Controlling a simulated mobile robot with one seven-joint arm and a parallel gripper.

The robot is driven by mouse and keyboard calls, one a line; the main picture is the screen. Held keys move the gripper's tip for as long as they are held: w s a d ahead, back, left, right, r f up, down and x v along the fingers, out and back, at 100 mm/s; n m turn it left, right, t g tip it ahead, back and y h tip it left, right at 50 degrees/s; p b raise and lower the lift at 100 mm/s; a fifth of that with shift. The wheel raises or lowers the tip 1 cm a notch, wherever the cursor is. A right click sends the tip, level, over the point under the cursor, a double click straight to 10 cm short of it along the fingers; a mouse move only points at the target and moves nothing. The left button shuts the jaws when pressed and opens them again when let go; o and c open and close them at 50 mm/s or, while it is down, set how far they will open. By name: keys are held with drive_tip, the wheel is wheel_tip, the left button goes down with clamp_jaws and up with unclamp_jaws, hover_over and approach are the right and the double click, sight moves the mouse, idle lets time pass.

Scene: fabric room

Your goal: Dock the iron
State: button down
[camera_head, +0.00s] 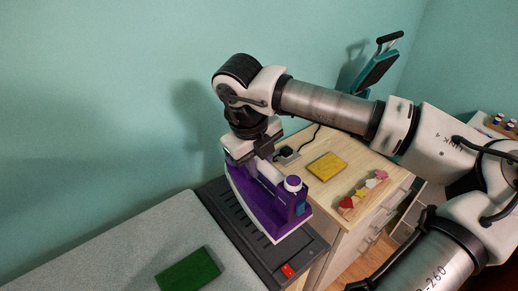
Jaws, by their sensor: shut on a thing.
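The purple iron (254,204) with a white handle is in my gripper (264,168), which is shut on it from above. The fingertips are partly hidden by the gripper's body and the iron. The iron is over the dark grey, ribbed dock (311,252), lying roughly along its length. I cannot tell whether its soleplate touches the dock or hovers just above. A red switch (287,270) is at the dock's near end.
A green cloth (188,270) lies on the grey ironing surface (120,250) to the left. A wooden cabinet top on the right holds a yellow folded cloth (326,166), a black-corded socket (287,156) and a row of coloured small pieces (360,192). A teal wall stands behind.

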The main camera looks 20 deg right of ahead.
sight(257, 182)
drive_tip(key=shift+f+b, duration=1.55)
drive_tip(key=shift+f, duration=2.75)
drive_tip(key=c, duration=1.2)
unclamp_jaws()
drive_tip(key=r, duration=0.4)
drive_tip(key=a+r+b, duration=0.1)
drive_tip(key=r, duration=0.3)
drive_tip(key=s+a+r+b, duration=0.1)
drive_tip(key=r, duration=0.3)
drive_tip(key=shift+a, duration=0.1)
